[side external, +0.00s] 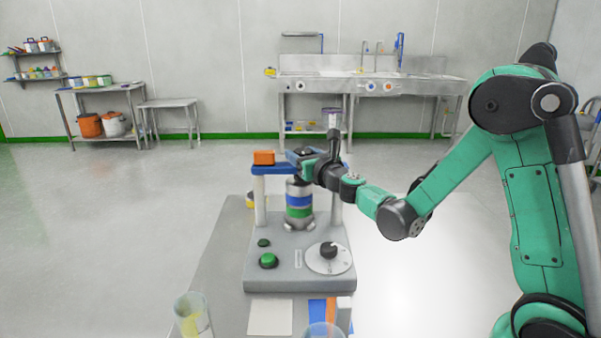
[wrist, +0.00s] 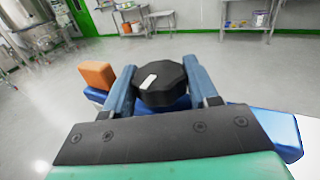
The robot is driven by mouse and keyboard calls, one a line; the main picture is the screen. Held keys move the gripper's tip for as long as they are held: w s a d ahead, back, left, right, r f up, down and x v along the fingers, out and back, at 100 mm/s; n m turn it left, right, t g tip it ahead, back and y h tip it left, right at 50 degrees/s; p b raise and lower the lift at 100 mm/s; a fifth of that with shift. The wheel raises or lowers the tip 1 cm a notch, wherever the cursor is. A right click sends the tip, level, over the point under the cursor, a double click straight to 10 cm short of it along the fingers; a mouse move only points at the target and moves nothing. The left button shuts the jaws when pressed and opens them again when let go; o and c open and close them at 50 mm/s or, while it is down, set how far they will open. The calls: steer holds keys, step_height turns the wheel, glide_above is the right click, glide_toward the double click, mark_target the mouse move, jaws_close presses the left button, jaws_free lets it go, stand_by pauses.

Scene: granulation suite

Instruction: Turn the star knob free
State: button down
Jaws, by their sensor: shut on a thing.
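The star knob (wrist: 160,84) is black with a pale mark on its top. It sits on the blue crossbar (wrist: 268,126) of a grey bench machine. In the wrist view, my gripper (wrist: 163,78) has one blue-grey finger on each side of the knob and is shut on it. In the side view, my gripper (side external: 304,156) is at the top middle of the machine and hides most of the knob. Below the crossbar is a metal vessel (side external: 299,214) with blue and green bands. Whether the knob's thread is engaged is hidden.
An orange block (side external: 264,157) sits on the crossbar's left end, close to my gripper. The machine base has a green button (side external: 268,261) and a round dial (side external: 328,257). The air above the crossbar is clear.

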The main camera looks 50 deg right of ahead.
steer(key=shift+n+y, duration=0.4)
steer(key=shift+y, duration=0.2)
steer(key=shift+c, duration=1.2)
jaws_free()
steer(key=shift+v, duration=2.85)
steer(key=shift+w, duration=0.1)
